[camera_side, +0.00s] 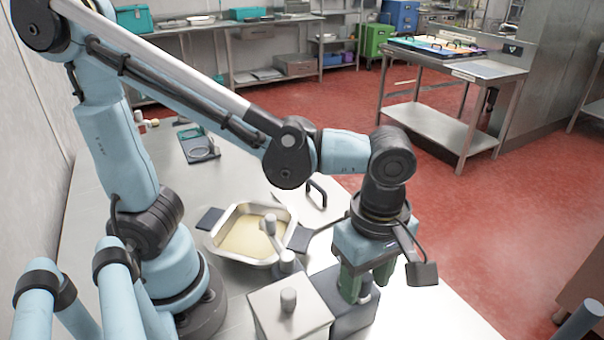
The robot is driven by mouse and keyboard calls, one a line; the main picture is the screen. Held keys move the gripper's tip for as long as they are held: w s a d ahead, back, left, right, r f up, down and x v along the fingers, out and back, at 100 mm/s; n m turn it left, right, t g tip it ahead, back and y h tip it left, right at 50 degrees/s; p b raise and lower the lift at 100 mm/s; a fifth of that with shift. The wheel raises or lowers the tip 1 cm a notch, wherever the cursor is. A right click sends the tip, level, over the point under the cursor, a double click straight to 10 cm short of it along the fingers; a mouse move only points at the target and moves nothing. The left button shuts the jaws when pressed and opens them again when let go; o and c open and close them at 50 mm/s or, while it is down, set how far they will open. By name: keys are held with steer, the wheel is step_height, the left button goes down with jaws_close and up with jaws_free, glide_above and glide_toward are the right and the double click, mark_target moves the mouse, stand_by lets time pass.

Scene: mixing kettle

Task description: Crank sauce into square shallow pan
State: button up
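The square shallow pan (281,212) sits on the steel table with a layer of pale yellow sauce (243,238) in it. Dark pads stand at its left and right sides. A grey pipe-like spout (268,221) reaches over the pan's right part. The kettle's light metal housing (290,315) and a dark grey block (345,309) stand in front. My gripper (367,283), with green fingers pointing down, is over the dark block. The fingers are apart, with a grey knob (366,294) between or just below them. I cannot tell whether they clamp it.
A small dark device (199,145) lies farther back on the table. A black handle (317,191) stands behind the pan, partly behind my arm. The table's right edge drops to the red floor (480,215). A steel cart (455,75) stands well beyond.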

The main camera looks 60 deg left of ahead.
steer(key=shift+r, duration=3.5)
